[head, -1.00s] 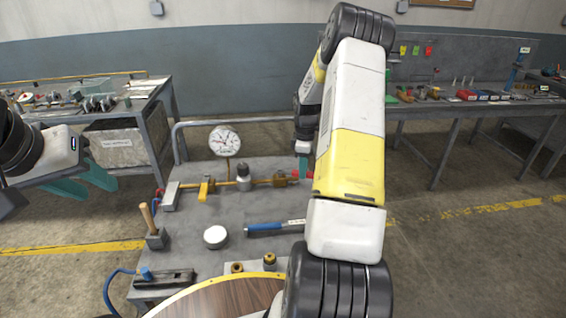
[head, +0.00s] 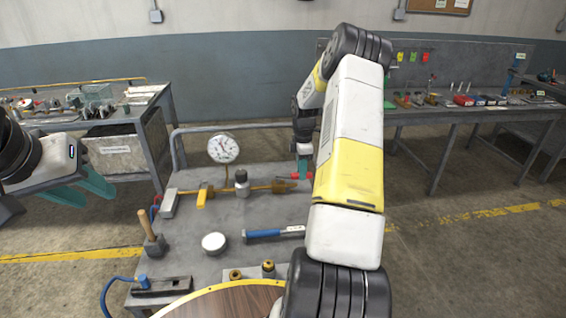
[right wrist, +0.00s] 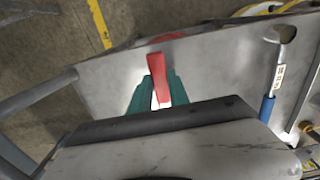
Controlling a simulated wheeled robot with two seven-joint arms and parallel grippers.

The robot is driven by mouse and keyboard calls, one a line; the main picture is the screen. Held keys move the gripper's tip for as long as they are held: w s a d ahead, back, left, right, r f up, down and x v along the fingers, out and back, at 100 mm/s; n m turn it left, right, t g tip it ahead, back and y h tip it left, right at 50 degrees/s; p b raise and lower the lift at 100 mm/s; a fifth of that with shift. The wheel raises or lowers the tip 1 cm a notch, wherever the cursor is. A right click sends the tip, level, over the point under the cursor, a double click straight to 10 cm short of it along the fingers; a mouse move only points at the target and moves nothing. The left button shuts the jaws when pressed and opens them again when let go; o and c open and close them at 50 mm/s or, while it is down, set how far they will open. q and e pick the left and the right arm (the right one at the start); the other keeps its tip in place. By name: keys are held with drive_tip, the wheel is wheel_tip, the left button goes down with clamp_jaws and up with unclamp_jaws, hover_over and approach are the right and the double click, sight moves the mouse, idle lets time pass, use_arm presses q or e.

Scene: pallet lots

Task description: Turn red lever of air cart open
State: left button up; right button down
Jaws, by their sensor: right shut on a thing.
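The red lever (right wrist: 159,82) shows in the right wrist view between the two teal fingers of my right gripper (right wrist: 158,92), which is shut on it. In the head view a small red part (head: 295,176) shows at the right end of the brass pipe (head: 262,188) on the grey air cart (head: 225,265). My right gripper (head: 304,166) is there, partly hidden by my right arm. My left gripper (head: 85,187) is open and empty, to the left of the cart.
The cart carries a pressure gauge (head: 223,148), a yellow-handled valve (head: 205,195), a white round cap (head: 214,243), a blue-handled hammer (head: 272,233) and a wooden-handled tool (head: 149,230). Workbenches stand at back left (head: 150,105) and right (head: 440,115).

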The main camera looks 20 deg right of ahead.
drive_tip(key=shift+w, duration=0.15)
drive_tip(key=c, duration=1.2)
unclamp_jaws()
drive_tip(key=shift+c, duration=0.2)
drive_tip(key=shift+r, duration=0.1)
wheel_tip(320, 180, up, 8)
drive_tip(key=shift+f, duration=0.15)
